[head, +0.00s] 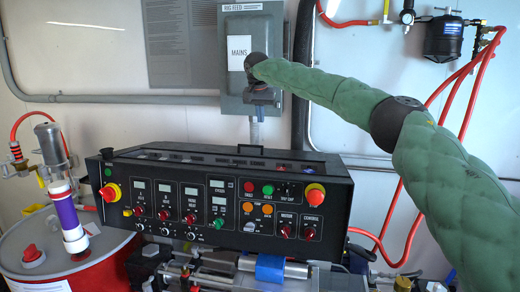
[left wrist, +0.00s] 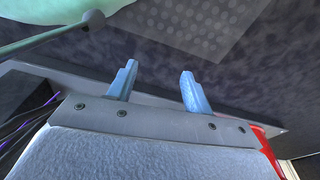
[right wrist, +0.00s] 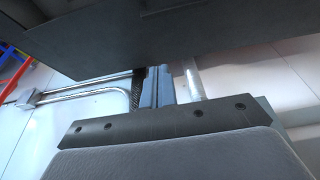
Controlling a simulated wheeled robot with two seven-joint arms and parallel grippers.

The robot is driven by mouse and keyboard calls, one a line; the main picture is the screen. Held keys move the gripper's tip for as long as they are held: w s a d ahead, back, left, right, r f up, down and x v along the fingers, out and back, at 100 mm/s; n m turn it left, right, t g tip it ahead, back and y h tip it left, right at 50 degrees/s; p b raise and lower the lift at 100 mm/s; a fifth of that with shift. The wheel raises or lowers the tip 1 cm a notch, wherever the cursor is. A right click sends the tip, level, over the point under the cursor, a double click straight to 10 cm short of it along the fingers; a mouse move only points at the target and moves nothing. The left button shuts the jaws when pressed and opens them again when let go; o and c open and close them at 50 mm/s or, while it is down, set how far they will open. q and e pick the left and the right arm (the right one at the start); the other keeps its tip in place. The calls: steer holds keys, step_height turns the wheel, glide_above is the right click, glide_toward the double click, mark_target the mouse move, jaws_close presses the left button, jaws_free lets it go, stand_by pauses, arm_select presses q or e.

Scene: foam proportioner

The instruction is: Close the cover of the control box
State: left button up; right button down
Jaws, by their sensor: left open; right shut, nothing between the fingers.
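The grey control box (head: 233,70) hangs on the wall at the top centre of the head view, with a "MAINS" label on its front cover (head: 238,30). The cover faces me and looks flat against the box; I cannot tell whether a small gap remains. My right gripper (head: 260,98) is shut and empty in front of the box's lower right part and hides some of it. In the right wrist view its fingers (right wrist: 157,86) point toward a dark grey surface (right wrist: 150,30), likely the box. My left gripper (left wrist: 156,88) is open and empty, seen only in the left wrist view.
A black control console (head: 225,200) with knobs and buttons stands below the box. A red drum (head: 60,265) is at the left. Red hoses (head: 465,100) and a black filter (head: 443,40) are at the right. A conduit (head: 110,99) runs along the wall.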

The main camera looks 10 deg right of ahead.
steer(key=p+x, duration=0.3)
steer(key=x, duration=0.4)
steer(key=shift+f, duration=0.3)
steer(key=p+x, duration=0.1)
steer(key=x, duration=0.1)
steer(key=shift+w+f+p, duration=0.1)
steer(key=shift+f+p, duration=0.2)
steer(key=shift+p, duration=0.1)
steer(key=s, duration=0.1)
steer(key=s+p, duration=0.1)
steer(key=p, duration=0.1)
steer(key=shift+s+a+r, duration=0.3)
steer(key=shift+s+a, duration=0.1)
steer(key=shift+s+a+f, duration=0.1)
steer(key=shift+s+a, duration=0.1)
steer(key=shift+s, duration=0.25)
arm_select(q)
steer(key=s+a+f, duration=0.4)
steer(key=s+f, duration=0.2)
steer(key=s, duration=0.6)
steer(key=shift+a, duration=0.15)
steer(key=shift+f, duration=0.1)
